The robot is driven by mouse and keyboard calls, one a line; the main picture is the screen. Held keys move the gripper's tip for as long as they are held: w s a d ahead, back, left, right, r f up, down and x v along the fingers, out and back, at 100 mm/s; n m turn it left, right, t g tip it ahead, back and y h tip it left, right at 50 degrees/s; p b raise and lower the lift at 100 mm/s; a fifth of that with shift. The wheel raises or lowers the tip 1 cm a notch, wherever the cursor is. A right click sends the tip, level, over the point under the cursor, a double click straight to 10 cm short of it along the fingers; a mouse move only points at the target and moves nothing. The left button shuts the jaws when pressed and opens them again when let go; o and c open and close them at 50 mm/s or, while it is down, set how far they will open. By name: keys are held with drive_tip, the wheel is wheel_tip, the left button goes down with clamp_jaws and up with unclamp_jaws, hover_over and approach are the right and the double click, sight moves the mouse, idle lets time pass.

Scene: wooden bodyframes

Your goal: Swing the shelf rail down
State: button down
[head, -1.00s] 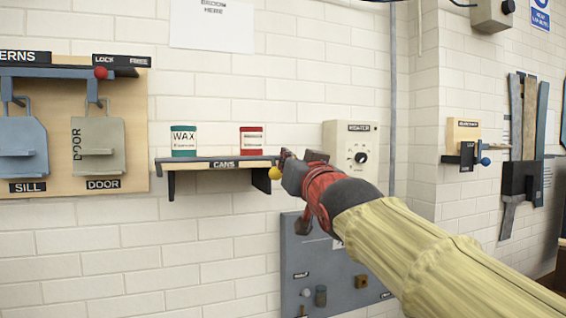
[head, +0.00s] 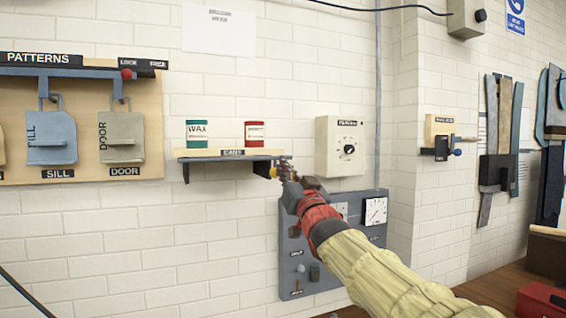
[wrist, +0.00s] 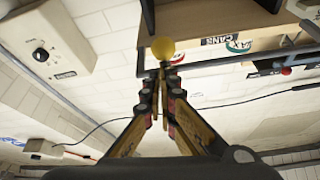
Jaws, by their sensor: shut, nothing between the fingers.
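The shelf (head: 200,153) labelled CANS is on the wall and carries a green WAX can (head: 197,133) and a red-and-white can (head: 254,135). A dark rail (head: 235,158) runs along its front, with the pale shelf edge showing above it. The yellow knob (head: 262,170) is at the rail's right end, partly hidden by my gripper (head: 287,170). In the wrist view the knob (wrist: 163,48) lies just beyond my closed fingertips (wrist: 162,70), with nothing between them; I cannot tell if they touch it. The rail (wrist: 225,62) also shows there, running right from the knob.
A heater control box (head: 340,146) is on the wall right of the shelf. A blue-grey panel with a gauge (head: 333,215) is below my gripper. Bare wall lies below the shelf.

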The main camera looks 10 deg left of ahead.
drive_tip(key=shift+w+a+f+b, duration=0.15)
drive_tip(key=shift+w+f+b, duration=0.2)
drive_tip(key=shift+f, duration=0.4)
drive_tip(key=shift+w+a+f+b, duration=0.2)
drive_tip(key=shift+w+f+b, duration=0.15)
drive_tip(key=shift+f, duration=0.45)
drive_tip(key=shift+w+a+f+b, duration=0.15)
drive_tip(key=shift+w+f+b, duration=0.15)
drive_tip(key=shift+f, duration=0.6)
